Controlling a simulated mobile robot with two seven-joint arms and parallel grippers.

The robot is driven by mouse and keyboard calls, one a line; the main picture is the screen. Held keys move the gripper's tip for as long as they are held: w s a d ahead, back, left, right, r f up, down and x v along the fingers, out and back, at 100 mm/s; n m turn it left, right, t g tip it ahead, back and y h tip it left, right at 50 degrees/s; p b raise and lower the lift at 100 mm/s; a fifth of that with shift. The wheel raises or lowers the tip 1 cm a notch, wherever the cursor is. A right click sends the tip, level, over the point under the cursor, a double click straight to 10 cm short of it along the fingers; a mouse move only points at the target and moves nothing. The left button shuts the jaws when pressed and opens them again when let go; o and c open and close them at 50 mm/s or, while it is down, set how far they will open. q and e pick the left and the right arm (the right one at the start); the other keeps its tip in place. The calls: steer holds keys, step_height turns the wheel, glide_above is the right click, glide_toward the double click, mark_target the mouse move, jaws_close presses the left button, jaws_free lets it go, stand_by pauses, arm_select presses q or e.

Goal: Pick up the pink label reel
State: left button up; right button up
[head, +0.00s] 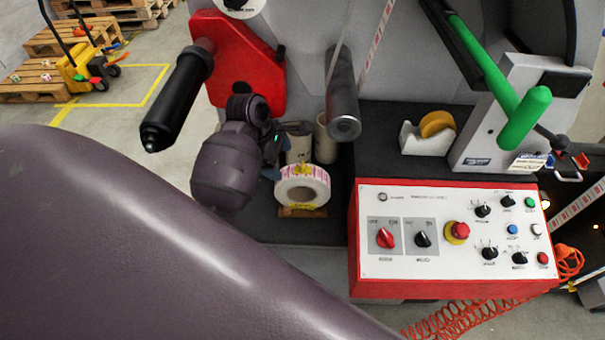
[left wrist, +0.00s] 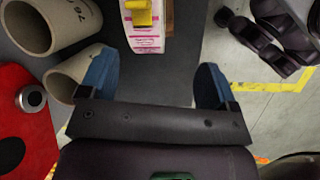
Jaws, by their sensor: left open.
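The pink label reel (head: 302,187) is a white roll with pink print and a yellow piece at its top. It stands upright on a small wooden base (head: 303,212) on the machine's dark ledge. In the left wrist view the reel (left wrist: 146,36) shows at the top, beyond the fingertips and between their lines, nearer the left finger. My left gripper (head: 284,152) is open and empty, just behind and left of the reel in the head view. Its blue fingers show spread in the left wrist view (left wrist: 153,70). My right gripper is not seen.
Cardboard cores (head: 325,140) stand close behind the reel, and also beside the left finger in the wrist view (left wrist: 72,72). A red plate with a black spindle (head: 178,97), a grey roller (head: 342,95) and a control panel (head: 455,235) surround the spot.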

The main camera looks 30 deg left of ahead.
mark_target(303, 172)
arm_select(q)
steer(key=shift+w+d+r+n+h, duration=0.1)
steer(key=shift+w+r+n+h, duration=0.15)
steer(key=shift+w+n, duration=0.35)
steer(key=shift+w+r+n+h, duration=0.15)
steer(key=shift+w+r+n, duration=0.15)
steer(key=shift+w+n, duration=0.25)
steer(key=x, duration=0.5)
steer(key=shift+f, duration=0.1)
steer(key=shift+w+x, duration=0.25)
steer(key=shift+x, duration=1.05)
steer(key=shift+w+x, duration=0.2)
steer(key=shift+x, duration=1.1)
steer(key=shift+d, duration=0.1)
jaws_close()
